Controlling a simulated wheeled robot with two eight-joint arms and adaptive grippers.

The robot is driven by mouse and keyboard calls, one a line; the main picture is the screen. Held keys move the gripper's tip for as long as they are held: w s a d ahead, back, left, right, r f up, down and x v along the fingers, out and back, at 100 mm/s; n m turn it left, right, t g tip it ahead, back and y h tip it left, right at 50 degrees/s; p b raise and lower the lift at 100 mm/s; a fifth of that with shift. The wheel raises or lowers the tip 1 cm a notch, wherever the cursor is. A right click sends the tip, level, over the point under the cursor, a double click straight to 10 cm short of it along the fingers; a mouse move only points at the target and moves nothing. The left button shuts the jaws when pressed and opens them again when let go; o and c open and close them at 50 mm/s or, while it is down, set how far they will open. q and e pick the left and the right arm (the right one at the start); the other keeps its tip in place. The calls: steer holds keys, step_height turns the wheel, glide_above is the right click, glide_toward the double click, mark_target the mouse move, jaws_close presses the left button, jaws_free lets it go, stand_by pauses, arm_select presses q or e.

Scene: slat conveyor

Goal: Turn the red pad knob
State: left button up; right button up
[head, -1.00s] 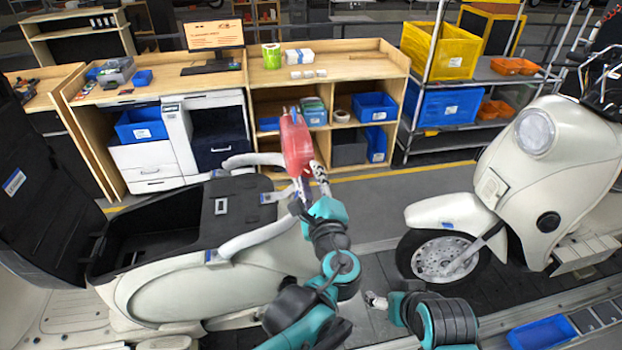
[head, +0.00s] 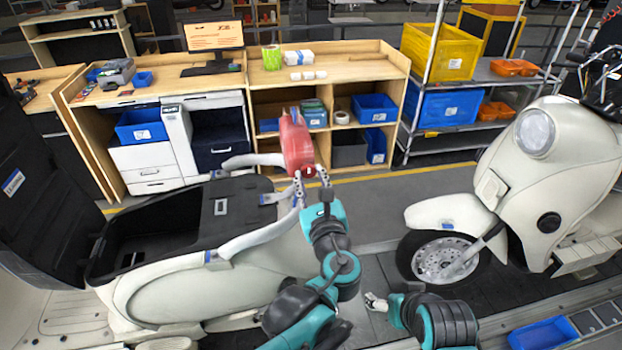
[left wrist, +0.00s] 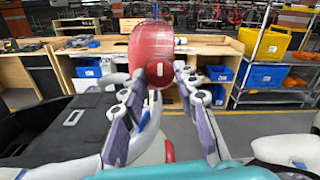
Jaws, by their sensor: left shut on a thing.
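The red pad (head: 295,142) is a rounded red body standing above the rear of the cream scooter in the head view; it also shows in the left wrist view (left wrist: 150,45). Its round red knob (left wrist: 160,75) has a white mark and faces my left wrist camera; in the head view the knob (head: 309,171) is small. My left gripper (head: 311,177) has its fingertips on either side of the knob, shut on it; these fingertips also show in the left wrist view (left wrist: 162,82). My right gripper (head: 376,302) is low in the head view, away from the pad, its jaws unclear.
The scooter's open black seat box (head: 160,225) lies left of my left arm. Another cream scooter (head: 545,180) stands at the right. A wooden workbench (head: 340,70) and a shelf rack (head: 480,80) are behind. Grey floor is free between the scooters.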

stand_by(0.3)
arm_select(q)
steer(key=o, duration=1.2)
steer(key=shift+c, duration=0.2)
steer(key=s+d, duration=0.2)
steer(key=s, duration=0.9)
steer(key=shift+s+d, duration=0.15)
steer(key=shift+s, duration=0.25)
